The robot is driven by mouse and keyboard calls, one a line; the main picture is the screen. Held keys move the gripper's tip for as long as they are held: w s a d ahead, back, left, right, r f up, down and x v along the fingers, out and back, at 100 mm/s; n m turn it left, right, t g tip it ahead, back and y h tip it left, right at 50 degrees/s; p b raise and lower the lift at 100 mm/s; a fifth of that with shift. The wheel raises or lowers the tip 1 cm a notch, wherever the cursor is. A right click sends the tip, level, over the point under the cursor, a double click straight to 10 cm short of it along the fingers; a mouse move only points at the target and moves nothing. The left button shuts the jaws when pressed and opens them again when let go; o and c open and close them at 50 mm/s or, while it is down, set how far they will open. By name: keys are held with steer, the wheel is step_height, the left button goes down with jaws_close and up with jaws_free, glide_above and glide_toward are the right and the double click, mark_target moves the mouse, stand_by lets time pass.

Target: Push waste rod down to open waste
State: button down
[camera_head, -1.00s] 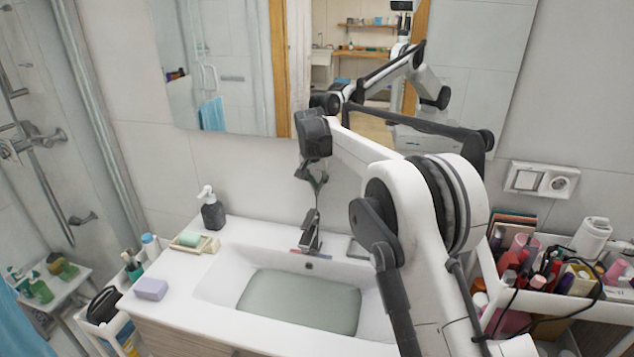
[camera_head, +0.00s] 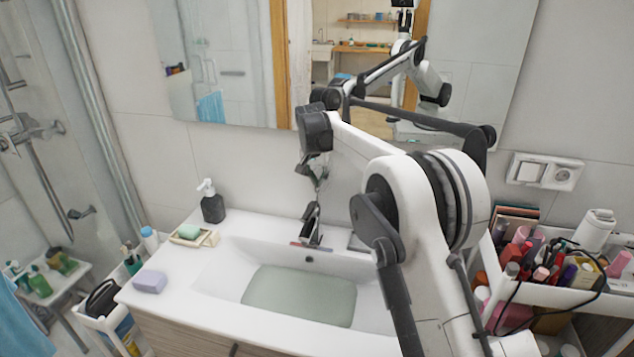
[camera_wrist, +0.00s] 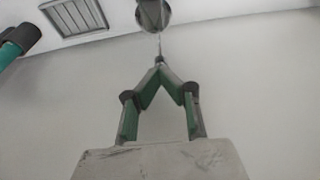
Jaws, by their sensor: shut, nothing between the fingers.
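My gripper (camera_wrist: 160,66) is shut, with its green-padded fingers meeting at the tips and nothing between them. In the head view my gripper (camera_head: 317,182) hangs just above and behind the dark tap (camera_head: 311,225) at the sink's back edge. In the wrist view the tap (camera_wrist: 153,14) is at the top, cut off by the frame. A thin rod (camera_wrist: 159,45), apparently the waste rod, runs from the tap towards the fingertips. Its end is at or very close to them; I cannot tell whether they touch. In the head view I cannot make out the rod.
The white sink (camera_head: 215,285) has a grey-green basin floor. A crowded cosmetics cart (camera_head: 575,296) is at the right. A mirror (camera_head: 480,75) hangs behind.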

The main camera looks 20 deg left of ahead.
steer(key=b+v, duration=0.1)
steer(key=v, duration=1.2)
steer(key=shift+w+r, duration=0.2)
steer(key=shift+w, duration=0.1)
steer(key=s+d+r+t+b, duration=0.1)
steer(key=s+d+r+b, duration=0.15)
steer(key=d, duration=0.65)
steer(key=s+d+r+b, duration=0.15)
steer(key=d+r, duration=0.25)
steer(key=d, duration=0.5)
steer(key=s+d+b, duration=0.2)
steer(key=s+d, duration=1)
steer(key=d, duration=0.3)
steer(key=s+d+f+t+b, duration=0.1)
steer(key=s+d+f, duration=0.4)
steer(key=s, duration=0.4)
steer(key=s+d+f+t+b, duration=0.1)
steer(key=s+d+f+b, duration=0.1)
steer(key=s+d+f, duration=0.4)
steer(key=s+d+f+m+t+b, duration=0.1)
steer(key=s+d+f, duration=0.5)
steer(key=s+f, duration=0.3)
steer(key=s, duration=0.3)
